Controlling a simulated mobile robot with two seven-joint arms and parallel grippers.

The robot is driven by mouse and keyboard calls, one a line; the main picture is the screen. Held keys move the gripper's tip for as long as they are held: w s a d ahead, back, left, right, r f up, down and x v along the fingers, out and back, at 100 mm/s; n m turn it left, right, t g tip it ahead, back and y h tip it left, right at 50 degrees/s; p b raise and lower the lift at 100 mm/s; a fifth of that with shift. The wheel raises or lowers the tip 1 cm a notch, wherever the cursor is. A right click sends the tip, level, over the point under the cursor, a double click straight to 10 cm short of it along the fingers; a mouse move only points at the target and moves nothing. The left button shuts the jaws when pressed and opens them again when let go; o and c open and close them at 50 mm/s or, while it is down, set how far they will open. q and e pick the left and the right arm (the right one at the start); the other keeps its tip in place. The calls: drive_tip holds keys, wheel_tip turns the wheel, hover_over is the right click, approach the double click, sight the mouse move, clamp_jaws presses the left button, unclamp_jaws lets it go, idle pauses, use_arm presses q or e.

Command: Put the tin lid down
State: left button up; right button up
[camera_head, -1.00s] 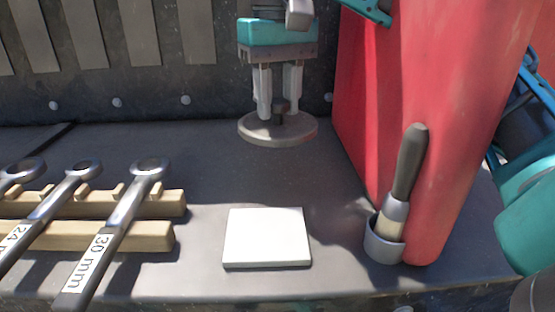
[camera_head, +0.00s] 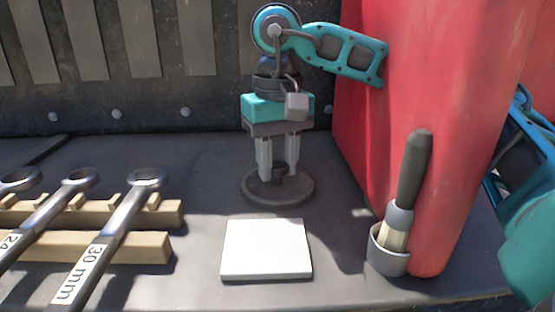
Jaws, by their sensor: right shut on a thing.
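The tin lid (camera_head: 253,194) is a grey-brown round disc with a dark knob in its middle. It is level, behind the white square tile (camera_head: 266,249). My right gripper (camera_head: 278,172) points straight down over the lid, its two pale fingers shut on the knob. Whether the lid touches the dark bench or hangs just above it I cannot tell. My left gripper is not in view.
Several ring spanners (camera_head: 118,222) lie on wooden rails (camera_head: 170,214) at the left. A brush (camera_head: 412,170) stands in a grey cup (camera_head: 390,262) against a red upright panel (camera_head: 450,110). Bare bench (camera_head: 200,165) lies left of the lid.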

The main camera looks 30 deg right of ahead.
sight(277, 164)
drive_tip(key=o, duration=1)
drive_tip(key=shift+f, duration=0.1)
wheel_tip(277, 164, up, 12)
drive_tip(key=p, duration=0.3)
drive_tip(key=shift+r, duration=0.2)
